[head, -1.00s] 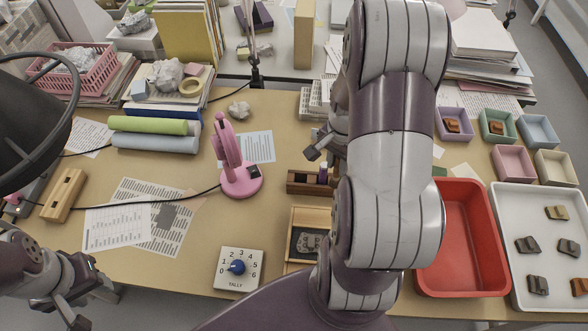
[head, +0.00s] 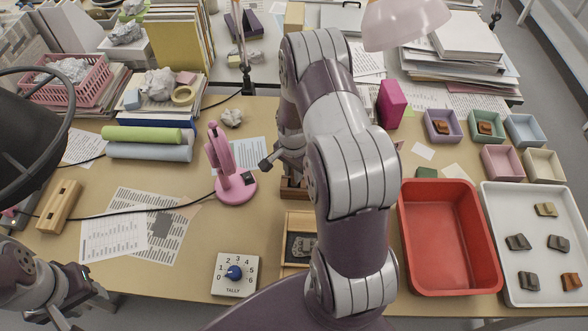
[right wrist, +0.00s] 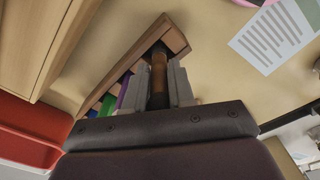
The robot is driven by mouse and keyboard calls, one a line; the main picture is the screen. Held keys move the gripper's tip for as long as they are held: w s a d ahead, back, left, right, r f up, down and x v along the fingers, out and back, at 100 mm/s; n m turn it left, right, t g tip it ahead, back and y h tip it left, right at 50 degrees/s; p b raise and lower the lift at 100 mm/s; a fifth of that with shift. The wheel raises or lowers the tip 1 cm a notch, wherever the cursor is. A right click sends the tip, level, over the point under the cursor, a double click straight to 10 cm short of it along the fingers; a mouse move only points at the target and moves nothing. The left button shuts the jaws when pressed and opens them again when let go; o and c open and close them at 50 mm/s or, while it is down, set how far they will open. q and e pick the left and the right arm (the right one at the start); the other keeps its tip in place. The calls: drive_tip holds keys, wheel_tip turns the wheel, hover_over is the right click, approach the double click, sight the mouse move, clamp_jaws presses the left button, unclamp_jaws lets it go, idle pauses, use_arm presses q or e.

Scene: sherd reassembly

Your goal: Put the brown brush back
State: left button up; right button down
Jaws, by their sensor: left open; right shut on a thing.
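The brown brush (right wrist: 158,72) is upright between the fingers of my right gripper (right wrist: 159,88), which is shut on it. The brush is at one end of the wooden rack (right wrist: 174,38); I cannot tell whether it is seated in a slot. Purple (right wrist: 123,92), green and blue things show in the rack beside it. In the head view my right gripper (head: 286,158) is over the rack (head: 290,192), mostly hidden by my arm. My left gripper (head: 82,298) is open and empty at the lower left.
A pink lamp (head: 235,185) stands left of the rack. A tally dial (head: 235,274) and a wooden tray (head: 290,262) are in front. A red bin (head: 448,240) and a white tray (head: 490,265) with sherds lie right. Paper sheets cover the left table.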

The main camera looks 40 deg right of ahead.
drive_tip(key=shift+s+a, duration=0.1)
drive_tip(key=c, duration=1)
unclamp_jaws()
drive_tip(key=shift+f, duration=0.15)
drive_tip(key=shift+o, duration=0.2)
